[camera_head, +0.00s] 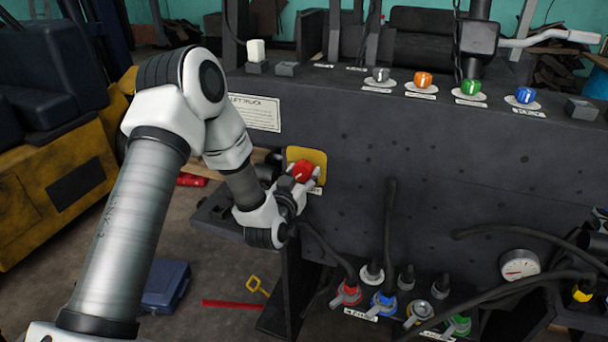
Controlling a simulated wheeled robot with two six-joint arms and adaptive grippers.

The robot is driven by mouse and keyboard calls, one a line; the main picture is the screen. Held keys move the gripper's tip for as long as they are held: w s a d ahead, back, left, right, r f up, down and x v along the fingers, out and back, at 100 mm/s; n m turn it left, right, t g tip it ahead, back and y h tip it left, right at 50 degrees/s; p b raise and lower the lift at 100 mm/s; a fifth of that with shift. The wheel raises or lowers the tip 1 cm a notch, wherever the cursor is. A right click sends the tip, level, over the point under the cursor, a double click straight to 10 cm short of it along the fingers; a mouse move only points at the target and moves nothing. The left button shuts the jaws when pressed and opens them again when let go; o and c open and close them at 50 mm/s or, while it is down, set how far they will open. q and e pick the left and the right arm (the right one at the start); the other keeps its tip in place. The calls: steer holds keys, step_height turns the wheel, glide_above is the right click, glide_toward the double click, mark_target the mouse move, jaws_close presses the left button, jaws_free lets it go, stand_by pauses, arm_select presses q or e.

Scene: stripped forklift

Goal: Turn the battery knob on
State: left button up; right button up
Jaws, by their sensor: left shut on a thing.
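The battery knob (303,170) is red and sits on a yellow plate (318,157) on the dark front panel of the forklift. My left gripper (300,181) is at the knob, its fingers shut on it from the lower left. The fingers partly cover the knob's lower edge. The exact angle of the knob is hard to tell. My right gripper does not show.
Grey, orange, green and blue knobs (423,80) line the panel's top. Red, blue and green fittings with cables (383,304) sit below, with a gauge (519,264) to the right. A blue toolbox (166,285) lies on the floor. A yellow machine (60,190) stands left.

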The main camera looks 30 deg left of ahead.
arm_select(q)
steer(key=m, duration=0.4)
steer(key=shift+a+r+m+p, duration=0.15)
steer(key=shift+r+m+p, duration=0.1)
steer(key=shift+m+p, duration=0.6)
steer(key=shift+m, duration=2.05)
steer(key=o, duration=1.2)
steer(key=shift+s, duration=0.1)
steer(key=shift+s+d, duration=0.1)
steer(key=shift+d, duration=0.1)
steer(key=shift+s+a+f, duration=0.1)
steer(key=v, duration=1.1)
steer(key=shift+s, duration=0.35)
